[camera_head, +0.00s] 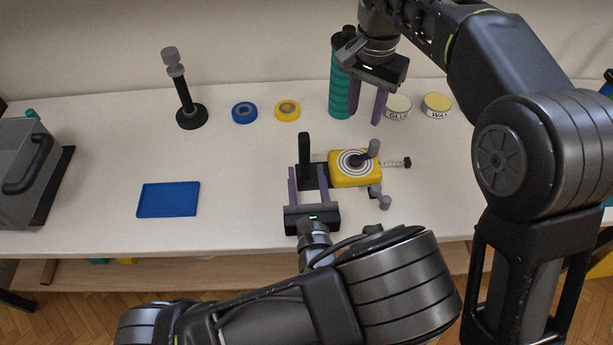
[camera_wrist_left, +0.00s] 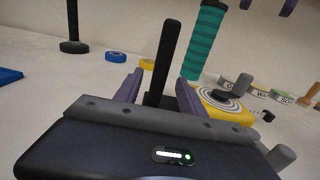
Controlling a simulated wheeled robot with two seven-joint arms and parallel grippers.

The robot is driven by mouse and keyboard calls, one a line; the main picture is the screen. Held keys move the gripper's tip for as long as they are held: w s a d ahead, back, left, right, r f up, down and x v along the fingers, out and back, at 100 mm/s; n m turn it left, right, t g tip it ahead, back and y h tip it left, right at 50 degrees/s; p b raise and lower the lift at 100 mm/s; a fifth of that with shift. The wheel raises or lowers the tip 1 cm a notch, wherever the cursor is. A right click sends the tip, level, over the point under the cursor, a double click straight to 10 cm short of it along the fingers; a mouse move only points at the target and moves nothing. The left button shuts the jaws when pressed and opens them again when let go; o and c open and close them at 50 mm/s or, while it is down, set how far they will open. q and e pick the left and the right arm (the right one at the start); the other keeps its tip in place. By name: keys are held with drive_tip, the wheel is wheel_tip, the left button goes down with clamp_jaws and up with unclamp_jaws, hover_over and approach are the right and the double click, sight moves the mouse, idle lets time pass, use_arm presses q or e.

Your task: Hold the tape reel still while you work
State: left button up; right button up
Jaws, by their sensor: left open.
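The tape reel (camera_head: 341,180) is a yellow case with a ringed white disc and a grey crank knob. It lies on the table, with a short tape end sticking out to the right. A black upright handle (camera_head: 304,147) stands at its left side. My left gripper (camera_head: 307,174) is open, its purple fingers on either side of the handle's base; contact cannot be told. The left wrist view shows the handle (camera_wrist_left: 166,55) between the fingers and the reel (camera_wrist_left: 222,108) beyond. My right gripper (camera_head: 367,104) is open and empty above the table, behind the reel.
A teal cylinder (camera_head: 340,88) stands beside my right gripper, with labelled tins (camera_head: 436,106) to its right. Blue tape (camera_head: 244,113), yellow tape (camera_head: 287,111) and a black stand (camera_head: 191,116) are further left. A blue tray (camera_head: 168,200) lies front left, with clear table around it.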

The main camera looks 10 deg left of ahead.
use_arm(q)
drive_tip(key=x, duration=0.7)
drive_tip(key=shift+w+a, duration=0.1)
drive_tip(key=shift+w, duration=0.2)
drive_tip(key=shift+c, duration=0.6)
clamp_jaws()
idle(0.5)
drive_tip(key=c, duration=0.5)
unclamp_jaws()
clamp_jaws()
